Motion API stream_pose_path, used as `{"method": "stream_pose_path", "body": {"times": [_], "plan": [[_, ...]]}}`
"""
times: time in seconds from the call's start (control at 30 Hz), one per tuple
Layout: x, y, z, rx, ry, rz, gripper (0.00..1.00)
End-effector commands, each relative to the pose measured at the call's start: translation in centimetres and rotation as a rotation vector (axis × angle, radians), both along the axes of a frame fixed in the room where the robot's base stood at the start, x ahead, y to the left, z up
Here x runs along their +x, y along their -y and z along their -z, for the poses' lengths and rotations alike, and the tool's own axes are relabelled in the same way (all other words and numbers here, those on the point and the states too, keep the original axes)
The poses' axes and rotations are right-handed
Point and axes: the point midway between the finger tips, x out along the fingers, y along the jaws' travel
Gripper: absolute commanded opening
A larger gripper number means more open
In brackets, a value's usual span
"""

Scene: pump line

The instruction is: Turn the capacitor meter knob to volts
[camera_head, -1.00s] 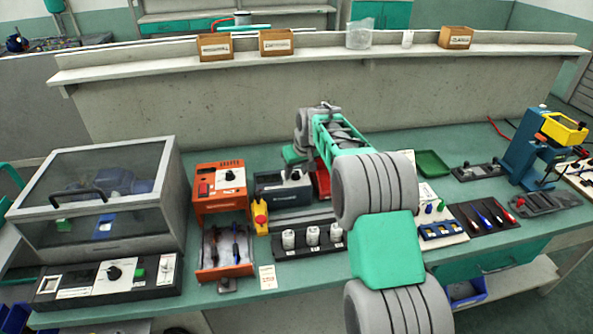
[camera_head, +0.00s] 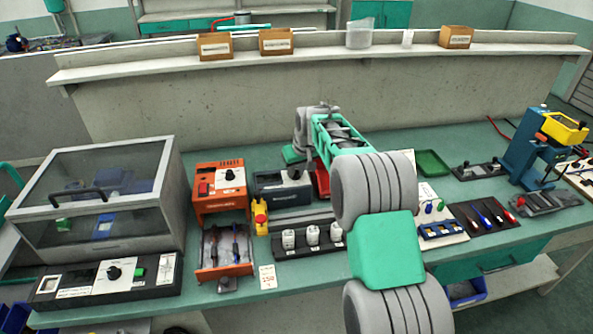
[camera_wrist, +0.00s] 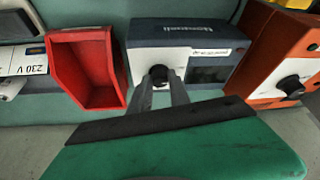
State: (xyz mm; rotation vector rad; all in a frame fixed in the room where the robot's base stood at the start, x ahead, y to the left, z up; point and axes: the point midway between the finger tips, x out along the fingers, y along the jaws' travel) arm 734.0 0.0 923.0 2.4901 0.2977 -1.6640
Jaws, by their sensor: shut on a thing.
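The capacitor meter is a dark blue-grey box with a white front panel and a dark display. It stands on the bench left of my arm in the head view (camera_head: 272,184) and fills the upper middle of the wrist view (camera_wrist: 225,45). Its round black knob (camera_wrist: 158,72) sits on the white panel. My gripper (camera_wrist: 163,88) is shut on this knob, with one finger at each side. The fingers hide part of the knob, so its pointer and dial marks cannot be read.
A red open bin (camera_wrist: 88,70) stands close beside the meter. An orange unit with a black knob (camera_wrist: 291,86) stands on its other side. In front of the meter is a dark rack with white blocks (camera_head: 311,236). A glazed cabinet (camera_head: 100,195) stands at the left.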

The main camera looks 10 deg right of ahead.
Motion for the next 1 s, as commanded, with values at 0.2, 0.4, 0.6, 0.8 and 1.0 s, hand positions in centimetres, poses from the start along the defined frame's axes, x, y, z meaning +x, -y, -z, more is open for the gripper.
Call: {"method": "stream_pose_path", "body": {"times": [0.2, 0.4, 0.6, 0.8, 1.0], "plan": [[-0.03, -0.21, 0.09, -0.001, 0.0, 0.09, 0.0], [-0.05, -0.41, 0.07, 0.0, 0.0, 0.238, 0.0], [-0.01, -0.58, -0.01, 0.0, 0.0, 0.41, 0.0], [0.01, -0.64, -0.08, -0.001, -0.001, 0.566, 0.0], [0.05, -0.71, -0.08, -0.001, -0.001, 0.679, 0.0]]}}
